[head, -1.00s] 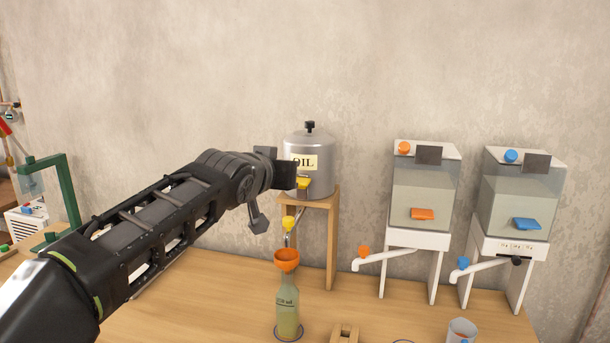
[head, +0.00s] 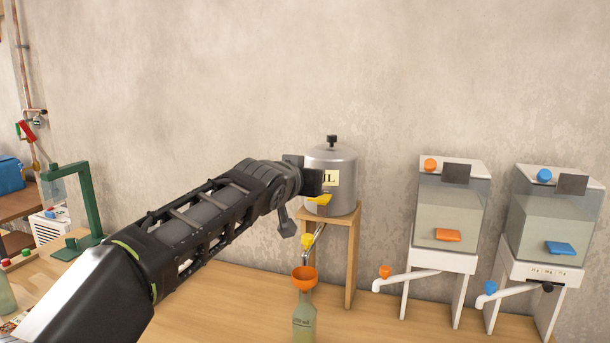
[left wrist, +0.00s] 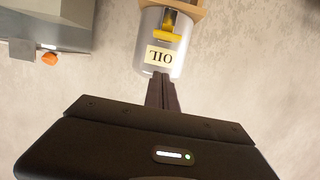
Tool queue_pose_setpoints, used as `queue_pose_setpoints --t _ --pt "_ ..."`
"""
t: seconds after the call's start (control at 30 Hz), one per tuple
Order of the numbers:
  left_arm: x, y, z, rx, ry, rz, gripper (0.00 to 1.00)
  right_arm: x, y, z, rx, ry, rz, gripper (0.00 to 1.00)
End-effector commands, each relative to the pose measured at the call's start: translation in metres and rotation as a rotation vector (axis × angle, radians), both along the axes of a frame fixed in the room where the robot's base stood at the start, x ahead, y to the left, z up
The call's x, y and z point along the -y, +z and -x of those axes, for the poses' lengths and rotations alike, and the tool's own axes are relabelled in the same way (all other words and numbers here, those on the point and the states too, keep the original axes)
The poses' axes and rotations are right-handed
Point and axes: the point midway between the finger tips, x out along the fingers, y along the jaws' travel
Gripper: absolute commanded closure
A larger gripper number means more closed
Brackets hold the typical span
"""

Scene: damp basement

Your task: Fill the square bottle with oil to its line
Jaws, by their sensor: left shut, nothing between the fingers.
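The silver oil can (head: 343,170), labelled OIL, stands on a wooden stand. Its yellow tap lever (head: 319,199) shows at its front, above a metal spout with a yellow cap (head: 308,241). The square bottle (head: 304,322) stands below, greenish, with an orange funnel (head: 304,276) in its neck; its base is cut off. Its line and liquid level are not clear. My left gripper (head: 313,181) is shut and empty, in front of the can's label. In the left wrist view, the shut fingers (left wrist: 161,93) point at the inverted can (left wrist: 150,68) and lever (left wrist: 169,27). My right gripper is not in view.
The wooden stand (head: 354,260) holds the can. Two clear tanks, one with an orange tab (head: 448,235) and one with a blue tab (head: 560,248), stand at right with white spouts. A green stand (head: 88,200) is at left.

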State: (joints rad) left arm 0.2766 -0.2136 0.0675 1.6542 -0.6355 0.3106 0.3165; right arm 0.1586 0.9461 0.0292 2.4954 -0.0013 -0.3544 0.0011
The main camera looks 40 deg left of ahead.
Motion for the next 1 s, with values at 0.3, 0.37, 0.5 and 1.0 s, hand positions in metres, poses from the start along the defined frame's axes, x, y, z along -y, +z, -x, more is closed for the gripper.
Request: queue_pose_setpoints --t 0.3,0.37,0.5,1.0 --pt "-0.021 -0.018 -0.057 -0.004 0.001 0.001 1.00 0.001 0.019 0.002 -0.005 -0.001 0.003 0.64" --pt "-0.020 -0.033 -0.054 -0.004 0.001 -0.001 1.00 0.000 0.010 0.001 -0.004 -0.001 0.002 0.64" --pt "-0.020 -0.049 -0.054 0.000 0.001 0.000 1.00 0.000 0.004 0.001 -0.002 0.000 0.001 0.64" --pt "-0.019 -0.056 -0.054 0.000 0.000 0.000 1.00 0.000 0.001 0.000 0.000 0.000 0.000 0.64"
